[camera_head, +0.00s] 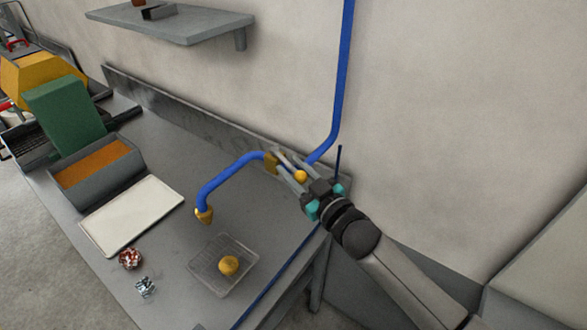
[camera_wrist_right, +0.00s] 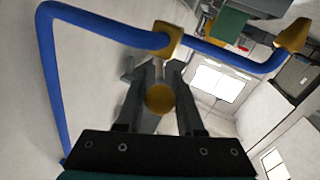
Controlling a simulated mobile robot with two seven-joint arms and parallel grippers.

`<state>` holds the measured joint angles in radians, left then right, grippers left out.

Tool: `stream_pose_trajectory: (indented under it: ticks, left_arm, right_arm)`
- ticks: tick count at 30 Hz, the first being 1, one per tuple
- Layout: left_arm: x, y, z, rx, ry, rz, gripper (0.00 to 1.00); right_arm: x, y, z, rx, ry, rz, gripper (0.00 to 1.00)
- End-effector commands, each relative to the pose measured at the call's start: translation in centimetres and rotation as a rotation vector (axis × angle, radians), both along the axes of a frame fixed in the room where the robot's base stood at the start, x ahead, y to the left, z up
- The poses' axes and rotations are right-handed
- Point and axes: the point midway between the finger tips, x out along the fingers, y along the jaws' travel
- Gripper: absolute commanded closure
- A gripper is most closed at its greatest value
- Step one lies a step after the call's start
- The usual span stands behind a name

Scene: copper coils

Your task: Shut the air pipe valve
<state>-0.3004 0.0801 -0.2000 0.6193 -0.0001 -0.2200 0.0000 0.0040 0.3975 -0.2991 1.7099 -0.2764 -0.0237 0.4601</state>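The blue air pipe (camera_head: 228,172) runs down the wall and bends out over the bench, ending in a brass nozzle (camera_head: 204,215). The brass valve body (camera_head: 271,161) sits on the pipe; it also shows in the right wrist view (camera_wrist_right: 170,40). A round yellow knob (camera_wrist_right: 160,98) lies between the fingers of my right gripper (camera_wrist_right: 161,75). The fingers stand apart on either side of it, and I cannot tell whether they touch it. The valve's handle is partly hidden by the gripper in the head view. My left gripper is not in view.
Below the nozzle, a clear tray (camera_head: 210,278) holds a yellow piece (camera_head: 228,265). A white board (camera_head: 132,214), an orange-filled bin (camera_head: 110,185) and a green block (camera_head: 64,116) are at the left. The wall (camera_head: 440,120) is close behind the pipe.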

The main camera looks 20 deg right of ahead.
Motion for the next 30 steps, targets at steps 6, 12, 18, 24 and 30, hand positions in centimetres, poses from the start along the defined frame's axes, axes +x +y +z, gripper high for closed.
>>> stream_pose_trajectory:
  ticks: [6, 12, 18, 24, 30]
  left_arm:
    - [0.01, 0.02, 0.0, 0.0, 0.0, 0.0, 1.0]
    - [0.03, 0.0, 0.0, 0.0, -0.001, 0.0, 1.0]
    - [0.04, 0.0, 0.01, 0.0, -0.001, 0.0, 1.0]
    - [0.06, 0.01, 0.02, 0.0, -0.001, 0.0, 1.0]
    - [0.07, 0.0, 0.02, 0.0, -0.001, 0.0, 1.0]
  right_arm:
    - [-0.02, -0.02, -0.01, 0.0, 0.0, 0.0, 0.99]
    - [-0.02, -0.03, -0.01, 0.0, 0.0, 0.0, 1.0]
    - [-0.02, -0.03, -0.01, 0.0, 0.0, 0.0, 1.0]
    - [-0.02, -0.03, -0.02, 0.001, 0.0, 0.0, 1.0]
    - [-0.02, -0.04, -0.01, 0.001, 0.001, 0.0, 1.0]
